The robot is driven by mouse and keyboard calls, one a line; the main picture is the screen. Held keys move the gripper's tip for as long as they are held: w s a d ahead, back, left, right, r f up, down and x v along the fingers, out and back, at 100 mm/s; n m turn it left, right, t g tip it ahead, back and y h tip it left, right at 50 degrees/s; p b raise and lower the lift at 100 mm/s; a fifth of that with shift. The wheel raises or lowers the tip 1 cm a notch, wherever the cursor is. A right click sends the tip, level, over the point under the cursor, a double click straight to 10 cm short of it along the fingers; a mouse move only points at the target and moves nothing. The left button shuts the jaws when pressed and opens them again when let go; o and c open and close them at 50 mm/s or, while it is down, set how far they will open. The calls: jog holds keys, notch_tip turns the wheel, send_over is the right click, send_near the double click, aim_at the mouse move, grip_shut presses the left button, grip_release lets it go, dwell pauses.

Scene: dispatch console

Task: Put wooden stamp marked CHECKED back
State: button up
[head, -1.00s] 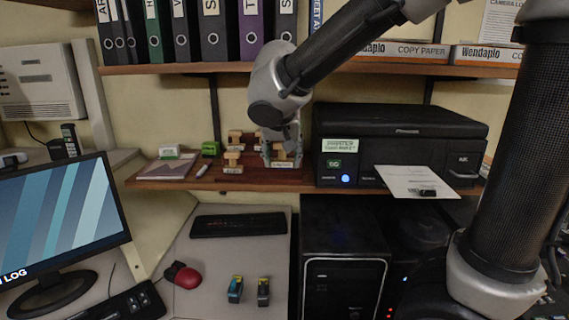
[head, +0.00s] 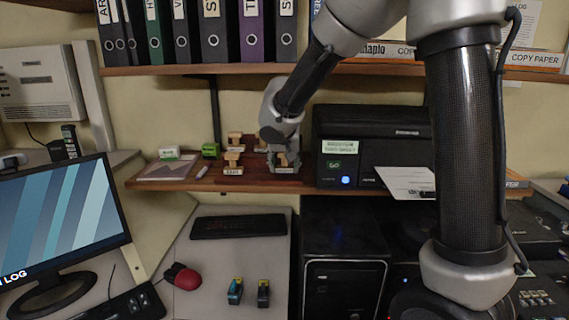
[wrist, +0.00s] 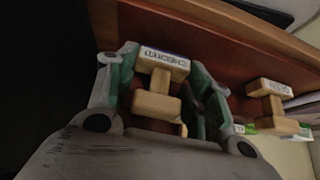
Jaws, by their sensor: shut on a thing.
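The wooden stamp marked CHECKED (wrist: 164,62) stands between the fingers of my gripper (wrist: 163,80) in the wrist view. Its white label faces the camera and its wooden handle runs down between the green-grey fingers. My gripper is shut on it. In the head view my gripper (head: 284,158) is low over the right part of the wooden shelf (head: 205,186), just left of the printer. The stamp (head: 284,169) is partly hidden there by the fingers. I cannot tell whether its base touches the shelf.
Another wooden stamp (head: 233,161) stands to the left, also in the wrist view (wrist: 268,105). More wooden stamps are behind it. A green block (head: 210,150) and a pen (head: 202,171) lie further left. The black printer (head: 390,150) closes off the right side. Binders (head: 215,30) fill the shelf above.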

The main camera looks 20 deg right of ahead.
jog(key=shift+w+f, duration=0.2)
jog(key=shift+f, duration=0.05)
jog(key=shift+f, duration=0.1)
jog(key=o, duration=0.8)
jog(key=shift+o, duration=0.2)
jog(key=shift+r, duration=0.35)
jog(key=v, duration=1.1)
jog(key=shift+s+r, duration=0.15)
jog(key=shift+s, duration=0.2)
